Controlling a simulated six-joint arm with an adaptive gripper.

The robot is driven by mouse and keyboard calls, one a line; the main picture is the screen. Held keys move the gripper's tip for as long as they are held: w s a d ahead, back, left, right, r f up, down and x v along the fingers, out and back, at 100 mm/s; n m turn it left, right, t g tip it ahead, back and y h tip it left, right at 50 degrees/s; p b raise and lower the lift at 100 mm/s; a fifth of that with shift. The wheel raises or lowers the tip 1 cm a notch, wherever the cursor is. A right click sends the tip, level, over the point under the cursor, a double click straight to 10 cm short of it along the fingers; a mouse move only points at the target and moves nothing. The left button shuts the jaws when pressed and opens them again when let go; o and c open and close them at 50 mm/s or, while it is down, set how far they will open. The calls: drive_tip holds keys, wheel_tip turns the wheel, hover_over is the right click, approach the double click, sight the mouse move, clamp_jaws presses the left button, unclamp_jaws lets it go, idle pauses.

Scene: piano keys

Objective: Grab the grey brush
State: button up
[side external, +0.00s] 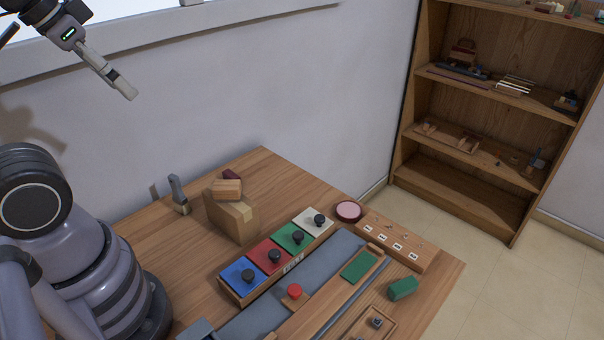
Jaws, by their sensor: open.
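A small upright thing with a grey handle and a brownish lower end, which looks like the grey brush (178,194), stands at the back left of the wooden table (262,168), close to the wall. My gripper (124,88) is high at the upper left, well above the table and up and left of the brush. It is apart from everything and holds nothing that I can see. Its two fingers are seen nearly edge-on, so the gap between them is hard to make out.
A cardboard box (229,215) with a wooden block (226,189) on top stands just right of the brush. A dark red block (231,174) lies behind it. Coloured knobbed panels (268,257), a pink-topped round thing (348,211) and a green block (403,288) lie further right.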

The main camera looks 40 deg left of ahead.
drive_tip(key=shift+o, duration=0.2)
drive_tip(key=m+g+y, duration=0.5)
drive_tip(key=m+y, duration=1.3)
hover_over(176, 184)
drive_tip(key=d, duration=0.3)
wheel_tip(176, 184, down, 24)
drive_tip(key=f, duration=0.3)
drive_tip(key=f+m+t, duration=0.1)
drive_tip(key=f, duration=0.2)
drive_tip(key=f+t, duration=0.1)
drive_tip(key=f, duration=0.2)
drive_tip(key=shift+s+d+m, duration=0.2)
drive_tip(key=shift+s+m, duration=0.05)
drive_tip(key=shift+m, duration=0.15)
drive_tip(key=a, duration=0.5)
drive_tip(key=shift+w+f, duration=0.2)
drive_tip(key=shift+w, duration=0.15)
